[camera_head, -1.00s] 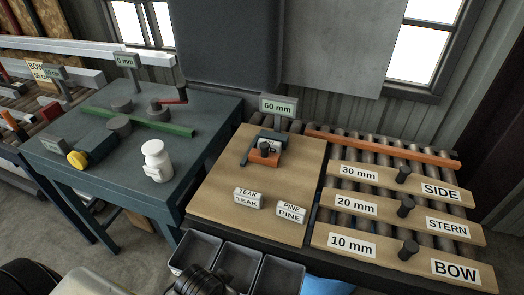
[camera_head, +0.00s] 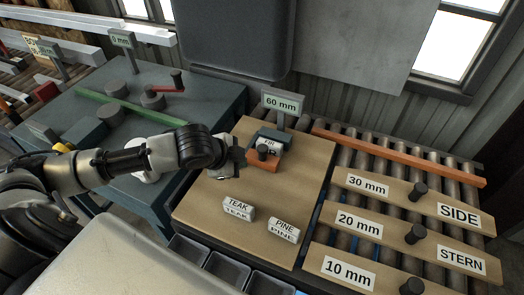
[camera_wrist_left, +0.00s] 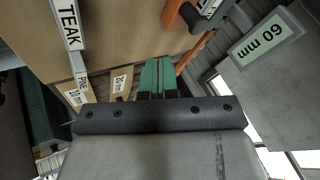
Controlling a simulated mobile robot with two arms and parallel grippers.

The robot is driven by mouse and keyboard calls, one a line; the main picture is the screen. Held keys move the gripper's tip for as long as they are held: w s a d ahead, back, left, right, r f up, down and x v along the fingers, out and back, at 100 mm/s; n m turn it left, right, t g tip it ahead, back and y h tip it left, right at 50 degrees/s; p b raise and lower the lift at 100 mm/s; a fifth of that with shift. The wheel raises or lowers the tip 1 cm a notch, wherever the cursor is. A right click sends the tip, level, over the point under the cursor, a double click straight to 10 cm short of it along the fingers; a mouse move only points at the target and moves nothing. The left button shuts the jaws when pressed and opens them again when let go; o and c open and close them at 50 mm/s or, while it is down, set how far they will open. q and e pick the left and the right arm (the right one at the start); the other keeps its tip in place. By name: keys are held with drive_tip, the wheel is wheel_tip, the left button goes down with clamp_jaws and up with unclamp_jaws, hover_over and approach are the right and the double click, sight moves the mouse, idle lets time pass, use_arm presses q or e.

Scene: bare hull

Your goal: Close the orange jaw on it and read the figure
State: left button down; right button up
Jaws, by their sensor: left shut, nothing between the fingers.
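The orange jaw (camera_head: 262,165) with a dark knob sits on the wooden board (camera_head: 215,195), in front of a blue-grey fixed jaw (camera_head: 273,136). A small pale piece with unclear lettering (camera_head: 268,143) shows between them, partly behind the knob. The readout (camera_head: 283,104) above reads 60 mm; it also shows tilted in the left wrist view (camera_wrist_left: 265,42). My left gripper (camera_head: 239,157) is just left of the orange jaw, apparently without gripping it. Its green fingertips (camera_wrist_left: 158,77) are shut together and empty. My right gripper is not in view.
TEAK (camera_head: 238,209) and PINE (camera_head: 284,230) blocks lie at the board's front. Grey bins (camera_head: 222,268) stand below. Planks marked 30 mm, 20 mm and 10 mm (camera_head: 350,272) lie on rollers at right. A blue-grey bench (camera_head: 205,95) with a green bar stands left.

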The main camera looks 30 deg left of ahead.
sight(266, 161)
use_arm(q)
drive_tip(key=p+x, duration=0.1)
drive_tip(key=x, duration=0.8)
drive_tip(key=shift+w+d+f, duration=0.1)
drive_tip(key=shift+d+f, duration=0.05)
drive_tip(key=shift+f, duration=0.1)
drive_tip(key=shift+w+a+r+p, duration=0.1)
drive_tip(key=shift+w+a+p, duration=0.2)
drive_tip(key=shift+w, duration=0.25)
drive_tip(key=shift+w+a+r+p, duration=0.15)
drive_tip(key=shift+w+p, duration=0.15)
drive_tip(key=shift+w, duration=0.25)
drive_tip(key=shift+w+a+f, duration=0.15)
drive_tip(key=shift+w+a, duration=0.1)
drive_tip(key=shift+w, duration=0.4)
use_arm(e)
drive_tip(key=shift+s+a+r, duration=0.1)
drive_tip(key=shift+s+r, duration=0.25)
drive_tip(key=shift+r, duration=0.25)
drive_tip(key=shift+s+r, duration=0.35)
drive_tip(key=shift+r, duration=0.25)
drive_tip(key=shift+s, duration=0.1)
